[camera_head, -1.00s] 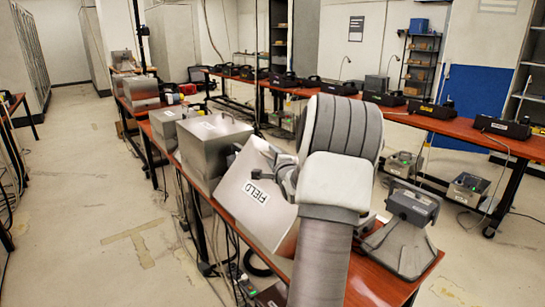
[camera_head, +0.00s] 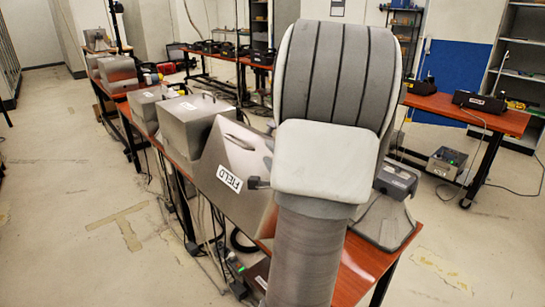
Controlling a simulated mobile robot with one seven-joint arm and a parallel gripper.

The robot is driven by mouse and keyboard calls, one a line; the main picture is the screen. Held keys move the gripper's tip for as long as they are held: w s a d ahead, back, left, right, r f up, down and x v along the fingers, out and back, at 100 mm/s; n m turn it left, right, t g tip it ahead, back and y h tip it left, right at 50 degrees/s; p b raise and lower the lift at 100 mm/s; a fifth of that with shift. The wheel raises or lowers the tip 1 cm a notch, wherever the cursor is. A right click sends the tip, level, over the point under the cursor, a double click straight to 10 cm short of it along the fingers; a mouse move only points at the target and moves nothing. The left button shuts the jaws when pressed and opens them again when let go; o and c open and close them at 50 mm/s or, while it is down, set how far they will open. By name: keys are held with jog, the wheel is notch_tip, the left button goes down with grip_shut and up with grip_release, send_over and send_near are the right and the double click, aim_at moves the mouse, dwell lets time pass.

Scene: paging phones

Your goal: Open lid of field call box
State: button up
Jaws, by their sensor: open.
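The field call box (camera_head: 222,158) is a silver metal box with a white FIELD label, on the near end of the red-brown table left of my arm. A dark handle or slot (camera_head: 240,142) shows near its upper edge. My arm hides the box's right part, so I cannot tell how far its lid stands open. My gripper (camera_head: 258,183) is mostly hidden behind my arm. Only a small dark part, seemingly a fingertip, shows in front of the box, right of the label. It is open; I cannot tell whether it touches the box.
Another silver box with a top handle (camera_head: 198,120) stands just behind the field box, with several more farther along. A grey desk unit (camera_head: 397,180) stands right of my arm on a grey base. Cables hang below the table's left edge. The floor at left is clear.

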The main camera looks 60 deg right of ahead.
jog(key=shift+v, duration=1.1)
jog(key=shift+s, duration=0.1)
jog(key=v, duration=0.4)
jog(key=f+v, duration=0.1)
jog(key=v, duration=0.1)
jog(key=shift+b, duration=0.3)
jog(key=b, duration=0.3)
jog(key=shift+s+a+r, duration=0.1)
jog(key=shift+s+a, duration=0.1)
jog(key=shift+s, duration=0.05)
jog(key=s+b, duration=0.1)
jog(key=b, duration=0.3)
jog(key=shift+a, duration=0.4)
